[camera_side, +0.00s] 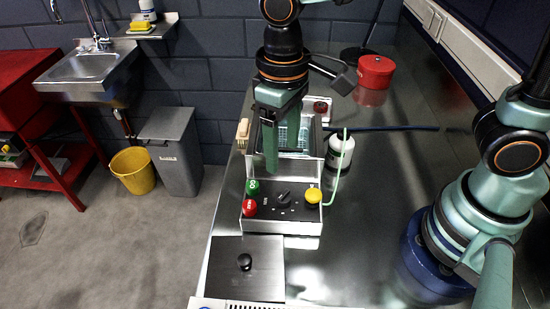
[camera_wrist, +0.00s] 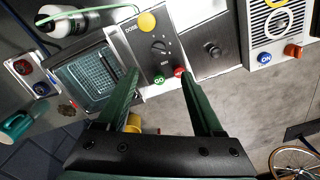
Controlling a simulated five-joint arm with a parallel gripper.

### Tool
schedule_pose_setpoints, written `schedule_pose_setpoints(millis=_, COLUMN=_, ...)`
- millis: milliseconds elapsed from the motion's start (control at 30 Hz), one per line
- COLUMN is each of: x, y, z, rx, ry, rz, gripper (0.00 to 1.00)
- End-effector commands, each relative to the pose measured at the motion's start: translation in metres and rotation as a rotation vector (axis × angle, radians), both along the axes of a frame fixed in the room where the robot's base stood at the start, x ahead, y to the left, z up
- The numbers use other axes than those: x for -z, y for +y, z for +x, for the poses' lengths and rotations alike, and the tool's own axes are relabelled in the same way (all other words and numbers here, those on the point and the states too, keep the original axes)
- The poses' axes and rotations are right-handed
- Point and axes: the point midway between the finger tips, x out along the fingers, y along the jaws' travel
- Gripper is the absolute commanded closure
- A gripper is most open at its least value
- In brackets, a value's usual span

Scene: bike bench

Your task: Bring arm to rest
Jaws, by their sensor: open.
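My gripper (camera_side: 282,158) hangs from my arm, pointing down over the bench beside the basket machine. Its two green fingers are apart with nothing seen between them. In the wrist view the gripper (camera_wrist: 159,75) shows its fingertips on either side of the control panel's lower edge. The control panel (camera_side: 300,204) carries a green GO button (camera_side: 252,187), a red button (camera_side: 249,206), a yellow button (camera_side: 313,196) and a black knob (camera_side: 284,199). Behind it, a tank with a wire basket (camera_wrist: 92,77) is partly hidden by my gripper in the side view.
A white bottle (camera_side: 341,152) and a bent green tube (camera_side: 341,185) stand right of the tank. A lid with a black knob (camera_side: 262,270) lies in front. A red tin (camera_side: 375,72) sits at the back. The bench to the right (camera_side: 385,180) is mostly clear.

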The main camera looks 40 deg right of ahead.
Motion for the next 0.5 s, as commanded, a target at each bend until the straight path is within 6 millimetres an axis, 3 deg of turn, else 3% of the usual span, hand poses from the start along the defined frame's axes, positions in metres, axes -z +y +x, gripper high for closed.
schedule_pose_setpoints(millis=167, x=-0.011, y=-0.018, z=0.006, rx=0.033, ry=-0.042, rz=0.026, gripper=0.32)
schedule_pose_setpoints(millis=500, x=-0.058, y=-0.123, z=0.016, rx=0.211, ry=-0.317, rz=0.101, gripper=0.32)
